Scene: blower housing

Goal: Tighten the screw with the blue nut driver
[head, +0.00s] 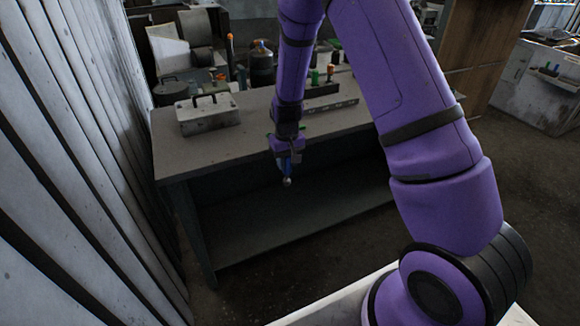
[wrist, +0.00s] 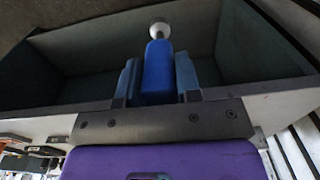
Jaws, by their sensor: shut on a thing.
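My gripper (head: 288,158) is in front of the workbench's near edge, about level with the open space under its top. It is shut on the blue nut driver (wrist: 158,72), whose blue handle sits between the two fingers in the wrist view. A pale, rounded metal end (wrist: 159,30) sticks out beyond the fingers. In the head view the nut driver (head: 287,170) points down, with its end clear of any surface. I cannot make out the screw in either view.
The grey workbench (head: 215,150) has an open shelf below. A metal box with a handle (head: 208,114) stands on its left part. A rack with green and orange handled tools (head: 322,88) stands at the back. A corrugated wall (head: 75,130) is close on the left.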

